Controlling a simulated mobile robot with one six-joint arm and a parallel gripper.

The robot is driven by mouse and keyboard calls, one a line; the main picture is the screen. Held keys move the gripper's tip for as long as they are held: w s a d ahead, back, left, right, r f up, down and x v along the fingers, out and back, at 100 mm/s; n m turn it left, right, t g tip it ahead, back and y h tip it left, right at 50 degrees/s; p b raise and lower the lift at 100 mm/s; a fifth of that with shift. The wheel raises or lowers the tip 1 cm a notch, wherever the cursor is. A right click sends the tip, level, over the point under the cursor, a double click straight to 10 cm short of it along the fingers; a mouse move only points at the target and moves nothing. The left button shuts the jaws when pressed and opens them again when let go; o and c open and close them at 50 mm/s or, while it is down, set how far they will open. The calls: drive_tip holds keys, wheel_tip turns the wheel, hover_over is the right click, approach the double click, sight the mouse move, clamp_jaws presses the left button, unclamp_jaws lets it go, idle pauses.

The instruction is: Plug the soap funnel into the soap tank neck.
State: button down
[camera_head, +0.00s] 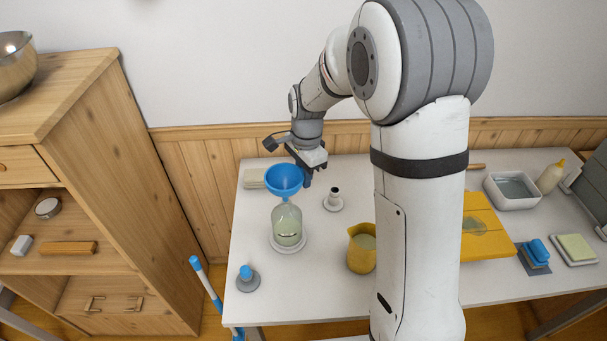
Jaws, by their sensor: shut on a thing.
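The soap funnel (284,179) is a blue cone with its wide mouth up, roughly upright. My gripper (306,175) is shut on its rim at the right side. The soap tank (287,226) is a clear, greenish glass jar on a round white base (302,243), near the left of the white table. The funnel is right over the tank in the picture.
A white stopper-like piece (333,198) stands right of the tank. A blue-topped grey piece (247,277) stands at front left. A wooden cabinet (135,160) rises left of the table.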

drive_tip(key=shift+f+b, duration=0.8)
drive_tip(key=shift+f, duration=0.45)
drive_tip(key=c, duration=1.3)
unclamp_jaws()
drive_tip(key=shift+r, duration=0.2)
drive_tip(key=shift+d+r+p, duration=0.1)
drive_tip(key=shift+r+p, duration=1.5)
drive_tip(key=shift+r, duration=0.5)
drive_tip(key=shift+w+d+r+b, duration=0.1)
drive_tip(key=shift+r+b, duration=0.2)
drive_tip(key=shift+r, duration=1.65)
drive_tip(key=shift+w+d+r+b, duration=0.1)
drive_tip(key=shift+r+b, duration=0.2)
drive_tip(key=shift+r, duration=1.65)
